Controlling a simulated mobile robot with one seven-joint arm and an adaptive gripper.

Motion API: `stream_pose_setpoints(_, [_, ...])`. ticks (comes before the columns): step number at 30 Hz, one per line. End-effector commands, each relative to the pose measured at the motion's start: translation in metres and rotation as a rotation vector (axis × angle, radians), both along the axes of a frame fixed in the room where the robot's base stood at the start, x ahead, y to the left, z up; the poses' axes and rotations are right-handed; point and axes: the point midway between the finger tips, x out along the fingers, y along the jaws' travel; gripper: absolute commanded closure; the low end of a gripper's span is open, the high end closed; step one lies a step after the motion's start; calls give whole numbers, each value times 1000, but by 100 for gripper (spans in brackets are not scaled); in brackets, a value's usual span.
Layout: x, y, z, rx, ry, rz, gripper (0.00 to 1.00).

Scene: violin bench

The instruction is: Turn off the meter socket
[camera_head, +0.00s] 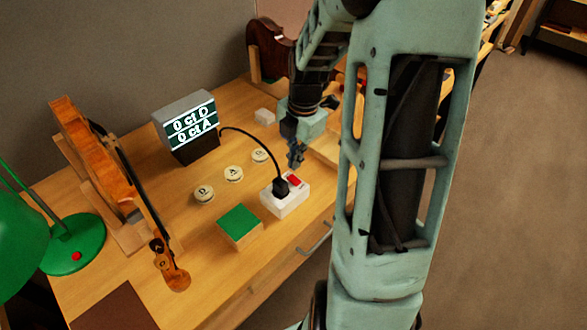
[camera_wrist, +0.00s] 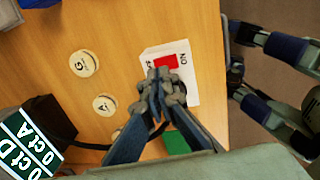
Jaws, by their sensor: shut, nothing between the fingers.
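The meter socket (camera_head: 284,204) is a white block on the bench with a black plug (camera_head: 281,188) in it and a red switch (camera_head: 294,181) at its far end. In the wrist view the socket (camera_wrist: 187,94) shows the red switch (camera_wrist: 166,62) with "ON" lettered on one side and a partly hidden label on the other. My gripper (camera_head: 296,162) is shut and empty, pointing down just beyond the switch end in the head view. In the wrist view its fingertips (camera_wrist: 163,78) overlap the switch's lower edge; contact cannot be told. The meter (camera_head: 186,125) is lit, with a cable to the plug.
Lettered round tins (camera_head: 233,174) lie between meter and socket. A green-topped block (camera_head: 239,225) stands near the socket. A violin on a stand (camera_head: 95,165) and a green lamp (camera_head: 75,243) are at left. Bare bench lies left of the tins.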

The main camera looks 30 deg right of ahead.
Motion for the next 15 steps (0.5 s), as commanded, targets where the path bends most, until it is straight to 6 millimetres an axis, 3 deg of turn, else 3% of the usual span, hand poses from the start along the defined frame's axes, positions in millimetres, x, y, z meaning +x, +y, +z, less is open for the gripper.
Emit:
stream_pose_setpoints(6, [3, 2, -30, 1, 2, 1, 100])
stream_pose_setpoints(15, [5, 1, -40, 0, -1, -1, 100])
